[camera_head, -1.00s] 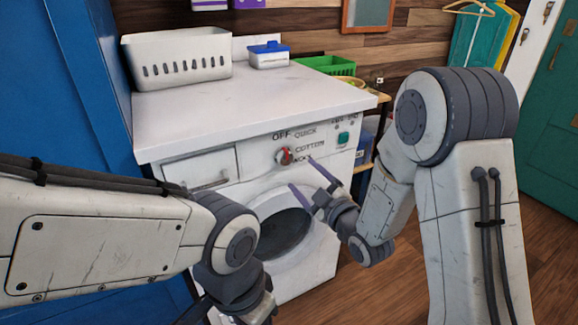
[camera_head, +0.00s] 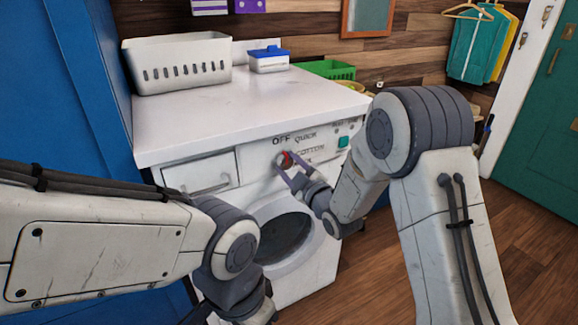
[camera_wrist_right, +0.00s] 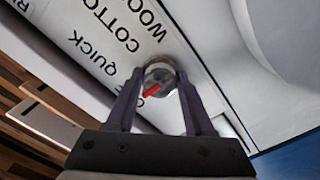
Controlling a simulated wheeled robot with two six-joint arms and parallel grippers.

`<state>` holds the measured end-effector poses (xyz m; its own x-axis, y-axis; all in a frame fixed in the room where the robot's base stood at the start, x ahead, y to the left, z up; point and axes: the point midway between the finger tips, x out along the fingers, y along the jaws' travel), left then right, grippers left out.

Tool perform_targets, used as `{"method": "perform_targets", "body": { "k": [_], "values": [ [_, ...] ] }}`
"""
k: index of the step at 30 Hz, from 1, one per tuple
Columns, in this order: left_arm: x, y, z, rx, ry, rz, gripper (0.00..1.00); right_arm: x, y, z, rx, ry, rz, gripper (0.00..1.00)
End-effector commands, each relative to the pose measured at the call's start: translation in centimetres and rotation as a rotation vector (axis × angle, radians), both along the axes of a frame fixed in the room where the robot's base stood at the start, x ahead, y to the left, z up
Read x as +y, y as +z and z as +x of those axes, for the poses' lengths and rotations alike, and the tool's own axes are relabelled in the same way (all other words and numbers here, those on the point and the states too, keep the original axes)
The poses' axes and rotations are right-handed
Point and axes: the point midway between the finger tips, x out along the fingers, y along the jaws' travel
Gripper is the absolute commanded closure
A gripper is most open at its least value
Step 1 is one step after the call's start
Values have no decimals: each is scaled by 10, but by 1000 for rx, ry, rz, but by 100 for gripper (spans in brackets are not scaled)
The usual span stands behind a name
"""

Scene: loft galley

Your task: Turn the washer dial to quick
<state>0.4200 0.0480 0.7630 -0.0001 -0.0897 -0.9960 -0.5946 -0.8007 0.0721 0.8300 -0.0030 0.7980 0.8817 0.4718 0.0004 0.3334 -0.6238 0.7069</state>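The washer (camera_head: 318,262) is white, with a front panel lettered OFF, QUICK, COTTON and a partly hidden word. Its round grey dial (camera_head: 285,159) has a red pointer; it also shows in the right wrist view (camera_wrist_right: 163,74). There the red pointer slants to the lower left, toward partly hidden lettering beside QUICK. My right gripper (camera_head: 286,168) is at the dial, its two fingers apart, one on each side of it in the right wrist view (camera_wrist_right: 160,88). I cannot tell whether they touch it. My left gripper (camera_head: 240,308) is low at the bottom edge, its fingers mostly hidden.
A white basket (camera_head: 180,62) and a blue-lidded box (camera_head: 268,60) stand on the worktop (camera_head: 240,110). A green basket (camera_head: 328,69) is behind it. A drawer with a handle (camera_head: 205,178) is left of the dial. A blue panel (camera_head: 60,90) stands at the left.

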Motion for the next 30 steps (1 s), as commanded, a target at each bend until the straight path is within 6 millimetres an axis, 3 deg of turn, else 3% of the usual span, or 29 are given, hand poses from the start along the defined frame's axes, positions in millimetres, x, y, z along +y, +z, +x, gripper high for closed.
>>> {"method": "perform_targets", "body": {
  "k": [1,2,3,14,30],
  "values": [
    [0,0,0,0,0,0,50,0,0,0,1,1,0,86],
    [0,0,0,0,0,0,50,0,0,0,1,1,0,97],
    [0,0,0,0,0,0,50,0,0,0,1,1,0,100],
    [0,-3,0,0,0,0,50,0,-1,-1,34,1,63,100],
    [0,-13,0,0,0,0,50,2,-2,-2,235,2,435,100]
  ]
}}
